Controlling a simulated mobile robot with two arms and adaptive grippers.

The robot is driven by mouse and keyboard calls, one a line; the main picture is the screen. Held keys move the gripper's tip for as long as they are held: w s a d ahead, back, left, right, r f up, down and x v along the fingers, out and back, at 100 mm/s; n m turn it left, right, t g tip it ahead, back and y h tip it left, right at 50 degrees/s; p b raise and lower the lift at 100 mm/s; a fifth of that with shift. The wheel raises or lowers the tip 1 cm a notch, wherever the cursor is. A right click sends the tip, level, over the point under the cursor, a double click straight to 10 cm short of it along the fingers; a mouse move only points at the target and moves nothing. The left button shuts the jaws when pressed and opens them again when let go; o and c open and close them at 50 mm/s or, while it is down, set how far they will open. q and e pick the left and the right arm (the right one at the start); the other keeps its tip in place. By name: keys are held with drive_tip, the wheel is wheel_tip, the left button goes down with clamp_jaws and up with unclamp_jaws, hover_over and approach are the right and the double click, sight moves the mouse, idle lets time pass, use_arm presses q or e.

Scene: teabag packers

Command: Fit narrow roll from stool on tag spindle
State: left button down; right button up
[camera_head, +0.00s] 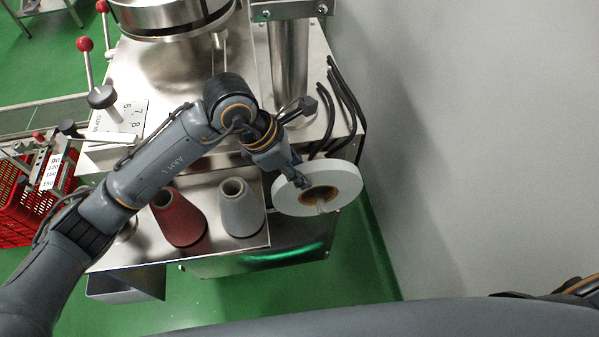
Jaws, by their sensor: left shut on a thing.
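A white roll (347,184) with a brown core hangs at the right side of the steel machine, beyond the edge of its lower shelf. My left gripper (303,182) reaches down to the roll and is shut on it at the core's upper-left side. A small pale piece shows at the lower part of the core; I cannot tell whether it is the tag spindle or a fingertip. The spindle is otherwise not clearly seen, and I see no stool. My right gripper is out of view.
A red cone (180,220) and a grey cone (241,212) stand on the steel shelf (147,245) left of the roll. Black cables (345,105) curve above the roll. A grey wall (470,150) bounds the right. A red crate (20,215) is at far left.

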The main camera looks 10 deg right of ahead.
use_arm(q)
drive_tip(key=shift+w, duration=0.55)
drive_tip(key=c, duration=1)
unclamp_jaws()
drive_tip(key=shift+r, duration=0.1)
drive_tip(key=shift+v, duration=3.95)
